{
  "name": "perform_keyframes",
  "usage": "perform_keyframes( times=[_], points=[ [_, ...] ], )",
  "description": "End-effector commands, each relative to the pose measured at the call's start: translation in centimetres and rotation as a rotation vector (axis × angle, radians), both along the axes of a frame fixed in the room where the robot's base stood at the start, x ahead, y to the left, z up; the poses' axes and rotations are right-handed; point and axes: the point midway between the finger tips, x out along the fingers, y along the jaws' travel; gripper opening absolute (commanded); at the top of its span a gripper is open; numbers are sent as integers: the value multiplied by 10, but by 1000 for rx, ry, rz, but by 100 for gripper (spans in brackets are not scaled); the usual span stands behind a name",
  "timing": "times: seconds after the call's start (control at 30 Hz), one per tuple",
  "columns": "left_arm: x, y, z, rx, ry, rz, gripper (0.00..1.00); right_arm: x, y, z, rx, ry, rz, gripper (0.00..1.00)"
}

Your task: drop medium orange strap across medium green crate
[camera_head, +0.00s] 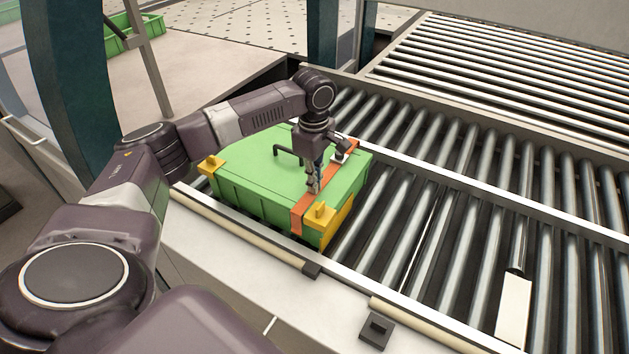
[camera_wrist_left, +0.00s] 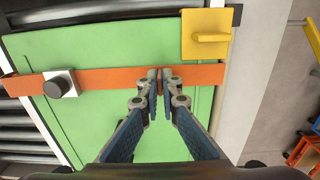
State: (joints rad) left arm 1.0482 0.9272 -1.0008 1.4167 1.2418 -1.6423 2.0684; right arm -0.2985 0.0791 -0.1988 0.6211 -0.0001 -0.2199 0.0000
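The green crate (camera_head: 255,170) sits on the roller conveyor in the head view, with a closed green lid and yellow corner pieces. The orange strap (camera_head: 298,217) lies across the lid near the crate's right end and hangs over the near side. In the left wrist view the strap (camera_wrist_left: 110,79) runs straight across the green lid (camera_wrist_left: 60,120). My left gripper (camera_head: 314,190) points down over the strap. In the wrist view its two fingertips (camera_wrist_left: 159,75) are close together at the strap, with a narrow gap; whether they pinch it is unclear. My right gripper is not in view.
A white block with a dark round knob (camera_wrist_left: 58,84) sits on the strap. A yellow corner piece (camera_wrist_left: 206,36) is beside the strap. Metal rollers (camera_head: 450,210) right of the crate are mostly clear. A white plate (camera_head: 514,310) lies on the rollers at lower right.

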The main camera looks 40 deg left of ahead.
Motion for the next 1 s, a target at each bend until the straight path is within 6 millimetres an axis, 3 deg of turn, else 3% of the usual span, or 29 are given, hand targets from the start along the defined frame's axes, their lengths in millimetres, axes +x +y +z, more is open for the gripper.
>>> perform_keyframes(
  times=[0.07,0.27,0.63,0.77,1.0],
  points=[
    [0,0,0,0,-1,0,0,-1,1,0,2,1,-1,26],
    [0,0,0,0,-1,0,25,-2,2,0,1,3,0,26],
    [0,0,6,0,-2,0,25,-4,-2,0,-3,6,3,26],
    [1,0,26,-1,-4,0,25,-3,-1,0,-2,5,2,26],
    [0,0,78,-1,-4,1,25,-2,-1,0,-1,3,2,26]
  ],
)
